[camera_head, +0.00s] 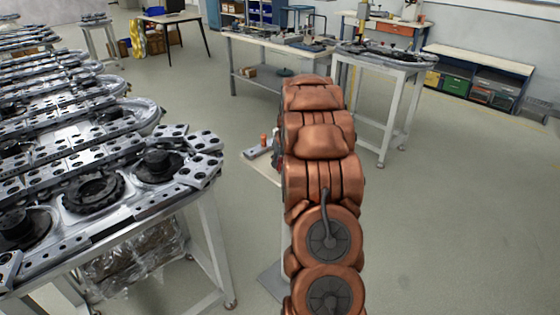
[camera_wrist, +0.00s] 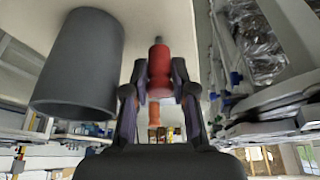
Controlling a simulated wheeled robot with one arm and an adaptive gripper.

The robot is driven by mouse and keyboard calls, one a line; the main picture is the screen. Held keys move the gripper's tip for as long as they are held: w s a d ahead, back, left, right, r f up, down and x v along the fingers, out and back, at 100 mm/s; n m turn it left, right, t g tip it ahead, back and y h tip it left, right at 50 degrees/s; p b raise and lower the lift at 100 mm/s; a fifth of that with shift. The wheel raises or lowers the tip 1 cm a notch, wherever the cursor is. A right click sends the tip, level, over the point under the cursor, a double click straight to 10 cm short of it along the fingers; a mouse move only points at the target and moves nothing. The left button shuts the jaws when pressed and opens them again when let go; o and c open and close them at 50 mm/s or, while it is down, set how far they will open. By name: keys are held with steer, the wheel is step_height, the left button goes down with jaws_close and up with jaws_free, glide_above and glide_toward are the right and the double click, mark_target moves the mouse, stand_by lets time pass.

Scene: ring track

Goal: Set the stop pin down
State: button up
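The wrist view appears upside down, with the light table top (camera_wrist: 190,12) along its upper edge. My gripper (camera_wrist: 159,78) is closed around a red stop pin (camera_wrist: 158,64), with one dark finger on each side. A narrower grey tip of the pin points toward the table top. I cannot tell whether it touches. In the head view my arm covers most of the gripper and much of the small table (camera_head: 266,168). An orange-red piece (camera_head: 263,139) stands by a grey block (camera_head: 257,152) there. An orange piece (camera_wrist: 153,112) also shows behind the pin in the wrist view.
A large dark grey cylinder (camera_wrist: 78,65) stands close beside the gripper in the wrist view. The ring track table (camera_head: 110,215) with metal plates fills the left of the head view. Workbenches (camera_head: 265,48) stand at the back. The floor at right is clear.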

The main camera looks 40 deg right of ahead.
steer(key=shift+o, duration=0.4)
steer(key=shift+r, duration=0.1)
steer(key=shift+r, duration=0.15)
steer(key=b+v, duration=0.2)
steer(key=v, duration=1)
steer(key=s+a+n+g+y, duration=0.1)
steer(key=s+a, duration=0.3)
steer(key=a, duration=0.6)
steer(key=s+a+g, duration=0.1)
steer(key=s+a, duration=0.2)
steer(key=a, duration=0.7)
steer(key=s+a+n+g+y, duration=0.1)
steer(key=s+a, duration=0.3)
steer(key=a, duration=0.5)
steer(key=s+a+f+g, duration=0.1)
steer(key=s+a, duration=0.3)
steer(key=s, duration=0.3)
steer(key=s+a+f+g, duration=0.1)
steer(key=s+a+f, duration=0.1)
steer(key=s+a, duration=0.2)
steer(key=s+a+f+n+g, duration=0.1)
steer(key=s+a, duration=0.3)
steer(key=s, duration=0.7)
steer(key=shift+f+h, duration=0.35)
steer(key=shift+h, duration=0.05)
steer(key=shift+s, duration=0.1)
